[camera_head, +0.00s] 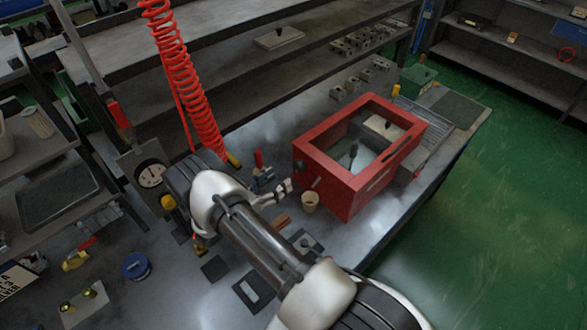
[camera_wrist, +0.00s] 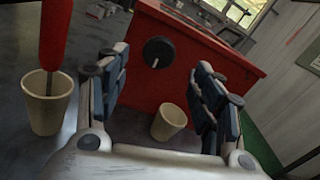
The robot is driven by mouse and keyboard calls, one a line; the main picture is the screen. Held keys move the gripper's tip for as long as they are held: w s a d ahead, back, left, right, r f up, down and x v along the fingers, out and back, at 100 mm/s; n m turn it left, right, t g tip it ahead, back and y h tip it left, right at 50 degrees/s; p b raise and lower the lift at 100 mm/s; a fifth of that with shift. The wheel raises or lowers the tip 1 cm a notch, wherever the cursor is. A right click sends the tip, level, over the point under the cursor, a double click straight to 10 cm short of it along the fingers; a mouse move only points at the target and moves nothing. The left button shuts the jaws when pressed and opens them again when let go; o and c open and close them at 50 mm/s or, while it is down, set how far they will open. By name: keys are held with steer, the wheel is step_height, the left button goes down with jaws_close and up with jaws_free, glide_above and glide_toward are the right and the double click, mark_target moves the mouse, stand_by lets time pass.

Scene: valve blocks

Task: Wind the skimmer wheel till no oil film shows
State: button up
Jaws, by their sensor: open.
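A red box-shaped tank (camera_head: 328,187) with an open-framed top stands on the grey bench. Through its top I see a pale surface (camera_head: 368,155) and a dark upright piece; I cannot tell whether an oil film shows. In the wrist view, a round black wheel (camera_wrist: 158,52) with a small light mark sits on the tank's red face (camera_wrist: 205,55). My gripper (camera_wrist: 160,82) is open and empty, its fingers framing the wheel from in front, apart from it. In the head view my gripper (camera_head: 283,188) is just left of the tank.
A cream cup (camera_wrist: 168,122) stands below the wheel by the tank; the head view shows it too (camera_head: 310,201). Another cup (camera_wrist: 46,110) stands left, a red handle (camera_wrist: 55,35) above it. A coiled red hose (camera_head: 180,70) hangs behind my arm. Valve blocks (camera_head: 355,42) line the back.

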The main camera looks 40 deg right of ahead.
mark_target(297, 167)
steer(key=d, duration=0.5)
steer(key=w+d, duration=0.1)
steer(key=d, duration=0.2)
steer(key=shift+a, duration=0.1)
steer(key=shift+c, duration=0.2)
steer(key=c, duration=1)
steer(key=shift+f+m+b, duration=0.1)
steer(key=shift+m+b, duration=0.85)
steer(key=shift+m, duration=0.55)
steer(key=o, duration=1)
steer(key=shift+o, duration=0.2)
